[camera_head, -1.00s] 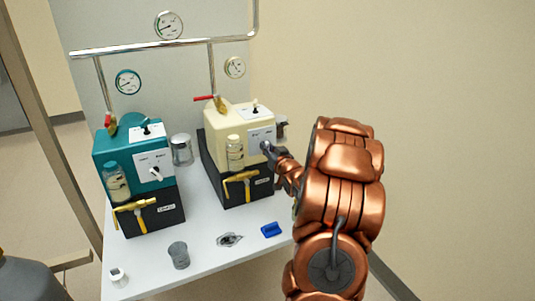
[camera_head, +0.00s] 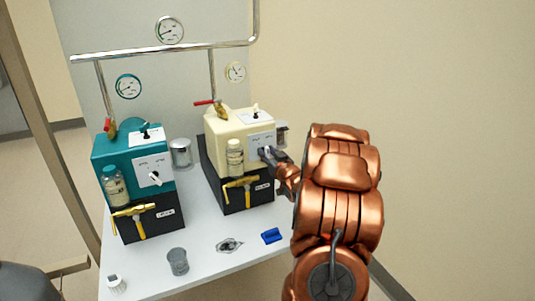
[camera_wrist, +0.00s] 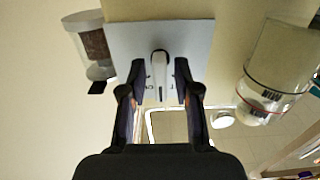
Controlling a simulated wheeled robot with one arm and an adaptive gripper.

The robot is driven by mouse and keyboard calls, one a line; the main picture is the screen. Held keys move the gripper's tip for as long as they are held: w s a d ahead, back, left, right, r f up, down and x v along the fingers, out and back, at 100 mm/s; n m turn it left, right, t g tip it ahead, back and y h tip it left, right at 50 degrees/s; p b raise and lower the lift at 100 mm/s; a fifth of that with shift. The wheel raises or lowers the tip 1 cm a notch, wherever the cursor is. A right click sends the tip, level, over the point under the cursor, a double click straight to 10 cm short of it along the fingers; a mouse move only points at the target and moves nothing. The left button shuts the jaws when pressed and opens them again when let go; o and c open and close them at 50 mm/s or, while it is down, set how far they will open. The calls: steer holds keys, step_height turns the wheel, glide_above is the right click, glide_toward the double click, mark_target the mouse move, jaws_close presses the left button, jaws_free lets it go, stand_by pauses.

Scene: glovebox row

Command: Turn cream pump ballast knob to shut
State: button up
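The cream pump (camera_head: 237,126) stands on a black base at the right of the bench. Its ballast knob is a pale lever on a grey plate (camera_head: 260,139) on the front face, mostly hidden by my gripper (camera_head: 267,155) in the head view. In the wrist view the knob (camera_wrist: 160,72) points up and down in the picture on the plate (camera_wrist: 203,38). My gripper (camera_wrist: 160,83) is open, with one finger on each side of the knob and a visible gap to it on both sides. Markings on the plate are partly hidden by the fingers.
The teal pump (camera_head: 128,155) with its own white knob stands to the left. A glass jar (camera_wrist: 262,98) and a canister (camera_wrist: 90,45) flank the cream plate. A grey cup (camera_head: 178,262), a blue item (camera_head: 271,236) and a white cap (camera_head: 116,284) lie along the bench front.

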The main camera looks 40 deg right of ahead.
stand_by(0.3)
steer(key=v, duration=0.7)
steer(key=shift+s, duration=0.25)
steer(key=shift+a, duration=0.1)
stand_by(0.3)
steer(key=s+a+f+n+g+y, duration=0.1)
steer(key=s+a+f+g, duration=0.15)
steer(key=a+g, duration=0.45)
steer(key=s+a+f+g+y, duration=0.15)
steer(key=a+f+g, duration=0.25)
steer(key=a, duration=0.8)
steer(key=s+a+r+n+g+y, duration=0.15)
steer(key=s+a+g, duration=0.25)
steer(key=s+a, duration=0.8)
steer(key=s+a+r+n+g+y, duration=0.15)
steer(key=s+a+g, duration=0.35)
steer(key=s+a, duration=0.7)
steer(key=s+d+r+p, duration=0.1)
steer(key=r+p, duration=0.8)
steer(key=r, duration=0.1)
steer(key=s+d+r+t+p, duration=0.1)
steer(key=s+r+p, duration=0.1)
steer(key=r+p, duration=0.8)
steer(key=shift+s, duration=0.3)
